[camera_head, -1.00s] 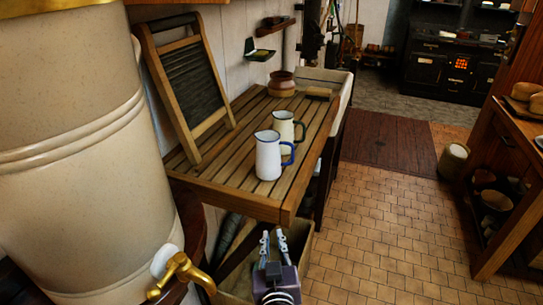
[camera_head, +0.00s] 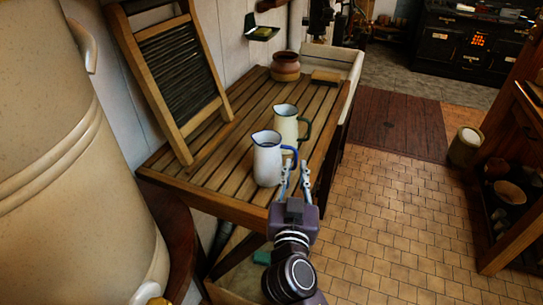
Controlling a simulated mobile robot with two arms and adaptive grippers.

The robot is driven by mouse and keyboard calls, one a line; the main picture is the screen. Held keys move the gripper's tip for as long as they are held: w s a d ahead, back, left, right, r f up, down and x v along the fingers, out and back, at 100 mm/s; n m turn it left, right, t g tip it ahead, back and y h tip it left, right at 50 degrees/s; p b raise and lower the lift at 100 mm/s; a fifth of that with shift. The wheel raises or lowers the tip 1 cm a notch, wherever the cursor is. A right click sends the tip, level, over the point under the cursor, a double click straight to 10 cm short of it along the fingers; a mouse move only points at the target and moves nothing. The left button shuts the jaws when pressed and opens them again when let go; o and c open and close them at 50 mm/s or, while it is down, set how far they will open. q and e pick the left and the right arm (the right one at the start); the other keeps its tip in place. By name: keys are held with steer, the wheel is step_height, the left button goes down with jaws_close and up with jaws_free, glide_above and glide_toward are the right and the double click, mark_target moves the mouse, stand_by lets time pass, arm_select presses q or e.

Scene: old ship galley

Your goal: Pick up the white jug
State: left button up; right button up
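The white jug (camera_head: 266,163) with a blue rim and blue handle stands upright on the slatted wooden draining board (camera_head: 222,178), near its front edge. Just behind it stands a cream jug (camera_head: 284,124) with a green handle. My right gripper (camera_head: 295,174) is at the front edge of the board, close to the white jug's handle side. Its two fingers are apart, with nothing seen held between them. I cannot tell whether a finger touches the handle. My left gripper is not in view.
A wood-framed washboard (camera_head: 178,70) leans at the left of the board. A large cream urn (camera_head: 60,160) fills the left side. A brown pot (camera_head: 285,66) and a wooden block (camera_head: 326,78) are at the far end, by the sink (camera_head: 345,62). Tiled floor lies open on the right.

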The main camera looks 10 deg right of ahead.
mark_target(296, 159)
steer(key=shift+w+d+r+p, duration=0.15)
steer(key=shift+w+p, duration=0.3)
steer(key=shift+w, duration=0.05)
steer(key=shift+w+d+r+p, duration=0.1)
steer(key=shift+w+r+p, duration=0.05)
steer(key=shift+w+p, duration=0.3)
steer(key=shift+w+d+f+p, duration=0.15)
steer(key=shift+w+d+p, duration=0.1)
steer(key=shift+w, duration=0.35)
steer(key=shift+w+d+f+p, duration=0.15)
steer(key=shift+w+p, duration=0.1)
steer(key=shift+w, duration=0.35)
steer(key=shift+w+d+f, duration=0.1)
steer(key=shift+w, duration=0.2)
jaws_close()
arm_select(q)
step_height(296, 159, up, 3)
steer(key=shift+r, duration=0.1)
